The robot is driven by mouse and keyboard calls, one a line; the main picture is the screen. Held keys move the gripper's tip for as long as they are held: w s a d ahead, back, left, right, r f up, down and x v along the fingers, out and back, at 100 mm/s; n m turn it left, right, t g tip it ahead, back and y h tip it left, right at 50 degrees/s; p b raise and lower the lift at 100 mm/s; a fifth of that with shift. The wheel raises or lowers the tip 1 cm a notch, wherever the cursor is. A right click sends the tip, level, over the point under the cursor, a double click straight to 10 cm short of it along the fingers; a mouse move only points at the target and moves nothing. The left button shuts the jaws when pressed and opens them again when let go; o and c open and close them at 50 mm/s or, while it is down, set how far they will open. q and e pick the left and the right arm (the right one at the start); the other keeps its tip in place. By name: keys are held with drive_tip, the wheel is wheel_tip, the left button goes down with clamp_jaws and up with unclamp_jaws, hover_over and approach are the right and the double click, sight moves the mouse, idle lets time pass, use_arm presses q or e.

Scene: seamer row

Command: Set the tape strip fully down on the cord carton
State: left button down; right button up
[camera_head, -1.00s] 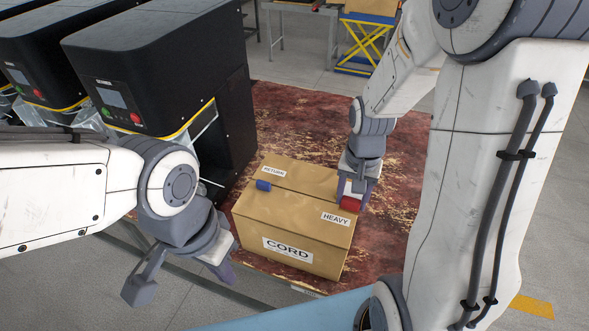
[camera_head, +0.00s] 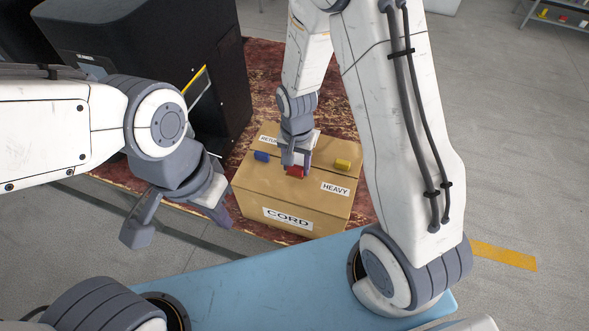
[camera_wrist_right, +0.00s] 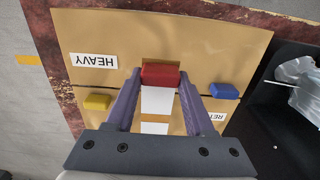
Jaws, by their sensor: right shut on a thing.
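The cord carton (camera_head: 320,212) is a brown box with CORD, HEAVY and partly hidden RETURN labels; its top also fills much of the right wrist view (camera_wrist_right: 185,40). My right gripper (camera_head: 294,166) is over the middle of the carton top, shut on a small red block (camera_wrist_right: 160,75). I cannot tell whether the block touches the cardboard. In the right wrist view, white patches (camera_wrist_right: 156,100) show between the fingers; they may be the tape strip, but I cannot tell whether they lie flat. My left gripper (camera_head: 178,222) is open and empty, left of the carton.
A blue block (camera_head: 262,156) and a yellow block (camera_head: 342,164) sit on the carton top, on either side of my right gripper. A black machine (camera_head: 150,70) stands to the left. A blue surface (camera_head: 270,290) is in the foreground. Grey floor is open on the right.

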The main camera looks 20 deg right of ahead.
sight(294, 182)
drive_tip(key=shift+a+f, duration=0.2)
wheel_tip(294, 182, down, 4)
drive_tip(key=shift+r+p, duration=0.25)
drive_tip(key=shift+p, duration=0.45)
drive_tip(key=shift+f, duration=0.2)
drive_tip(key=shift+f, duration=0.2)
drive_tip(key=o, duration=1.3)
